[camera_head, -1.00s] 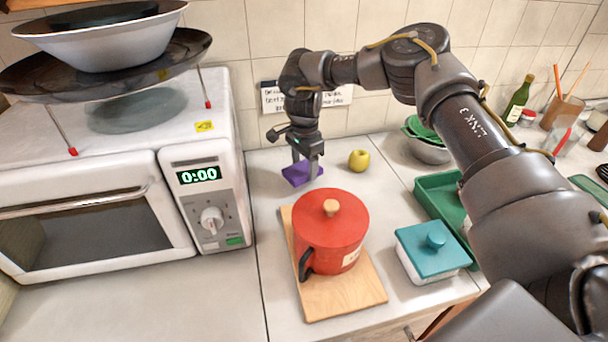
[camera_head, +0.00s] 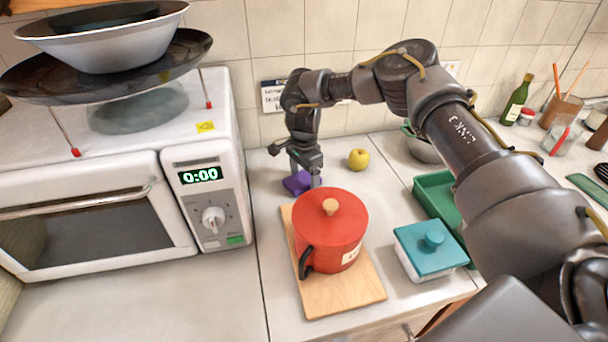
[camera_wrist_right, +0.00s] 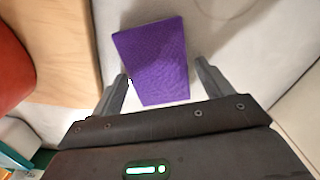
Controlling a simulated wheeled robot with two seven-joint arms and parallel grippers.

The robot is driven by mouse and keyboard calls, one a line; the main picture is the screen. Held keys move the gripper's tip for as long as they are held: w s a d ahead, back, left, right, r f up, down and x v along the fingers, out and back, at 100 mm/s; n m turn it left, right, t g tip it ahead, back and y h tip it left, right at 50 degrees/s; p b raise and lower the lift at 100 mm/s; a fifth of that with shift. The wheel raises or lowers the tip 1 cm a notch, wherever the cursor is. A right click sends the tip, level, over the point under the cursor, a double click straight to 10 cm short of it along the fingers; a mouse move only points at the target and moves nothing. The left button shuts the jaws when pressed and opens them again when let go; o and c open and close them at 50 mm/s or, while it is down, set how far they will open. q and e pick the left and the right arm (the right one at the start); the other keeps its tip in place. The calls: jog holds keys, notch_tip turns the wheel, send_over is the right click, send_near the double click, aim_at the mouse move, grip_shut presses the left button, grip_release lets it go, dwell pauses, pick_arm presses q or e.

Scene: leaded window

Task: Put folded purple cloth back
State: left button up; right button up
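The folded purple cloth (camera_head: 296,184) lies on the counter behind the red pot, partly hidden by my right gripper in the head view. In the right wrist view the cloth (camera_wrist_right: 155,60) is a flat purple block, slightly turned. My right gripper (camera_head: 305,175) is low over the cloth, pointing down. In the wrist view its fingers (camera_wrist_right: 163,72) stand apart on either side of the cloth's near part. The left finger is at or very near the cloth's edge; a narrow gap shows at the right finger. My left gripper is out of view.
The red pot (camera_head: 330,225) stands on a wooden board (camera_head: 345,295) in front of the cloth. A yellow apple (camera_head: 358,159) is to the right. The microwave (camera_head: 110,200) stands left. A green tray (camera_head: 436,190) and a teal-lidded box (camera_head: 428,250) are farther right.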

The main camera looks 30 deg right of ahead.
aim_at(304, 178)
notch_tip(304, 178, up, 12)
jog(key=shift+r+b, duration=0.25)
jog(key=shift+b, duration=0.9)
